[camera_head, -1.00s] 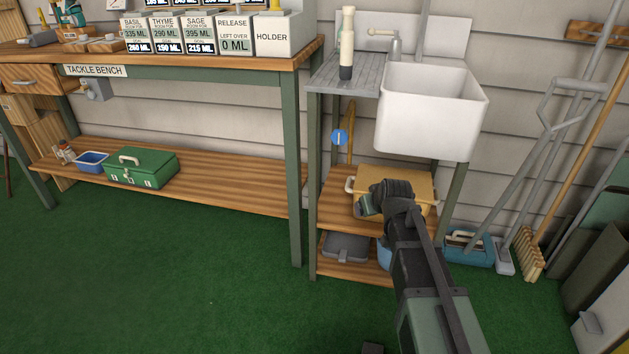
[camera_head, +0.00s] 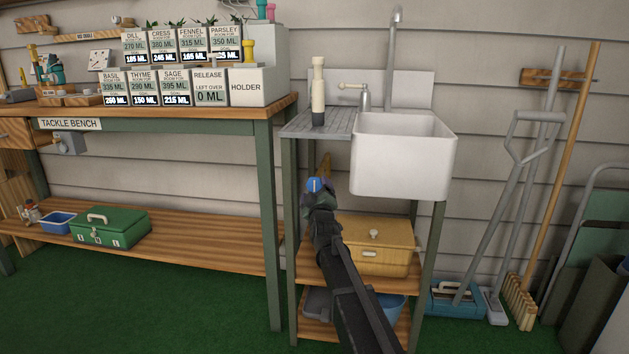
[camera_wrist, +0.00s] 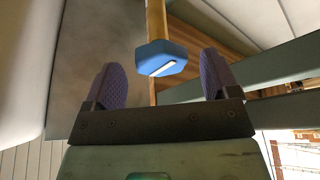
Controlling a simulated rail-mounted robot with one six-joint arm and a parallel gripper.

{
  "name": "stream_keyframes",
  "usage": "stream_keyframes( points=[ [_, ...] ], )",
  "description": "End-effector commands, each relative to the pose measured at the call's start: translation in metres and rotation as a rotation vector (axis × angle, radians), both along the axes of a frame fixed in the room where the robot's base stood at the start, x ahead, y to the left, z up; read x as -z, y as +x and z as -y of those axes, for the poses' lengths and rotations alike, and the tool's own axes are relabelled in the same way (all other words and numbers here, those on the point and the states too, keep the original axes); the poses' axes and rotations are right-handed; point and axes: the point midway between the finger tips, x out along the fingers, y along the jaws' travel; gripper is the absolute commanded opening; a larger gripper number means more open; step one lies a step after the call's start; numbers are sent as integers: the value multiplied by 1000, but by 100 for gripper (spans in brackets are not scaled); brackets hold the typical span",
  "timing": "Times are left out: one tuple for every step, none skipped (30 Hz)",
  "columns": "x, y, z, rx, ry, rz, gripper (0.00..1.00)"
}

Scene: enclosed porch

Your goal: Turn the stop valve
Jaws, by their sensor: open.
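The stop valve has a blue knob (camera_head: 317,186) with a white bar on its face. It sits below the sink's drainboard, in front of a yellowish pipe (camera_head: 325,163). In the wrist view the blue knob (camera_wrist: 162,58) lies between and slightly beyond my two fingers, with its white bar slanted. My gripper (camera_wrist: 163,82) is open, with clear gaps on both sides of the knob. In the head view my gripper (camera_head: 318,200) is right at the knob and partly covers its lower side. Contact cannot be seen.
A white sink (camera_head: 402,160) with a grey drainboard (camera_head: 325,124) stands above. A yellow wooden box (camera_head: 375,247) is on the shelf beside my arm. A green table leg (camera_head: 268,225) stands to the left. Brooms and tools lean at the right.

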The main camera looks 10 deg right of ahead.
Motion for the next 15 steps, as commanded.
stream_keyframes(
  points=[
    [-7,16,1,0,0,0,81],
    [-9,22,1,0,0,0,81],
    [-10,29,1,0,1,0,81],
    [-11,34,2,0,1,-1,81],
    [-12,37,2,0,1,-1,81],
    [-13,41,2,0,1,-1,81],
    [-13,42,2,0,1,-1,81],
    [-13,43,3,0,2,-1,81],
    [-12,43,3,0,2,-1,81],
    [-12,43,3,0,2,-1,81],
    [-12,42,3,0,2,-1,81],
    [-12,42,3,0,2,-1,81],
    [-12,42,3,0,2,-1,81],
    [-12,42,3,0,2,-1,81],
    [-12,42,3,0,1,-1,75]
  ],
)
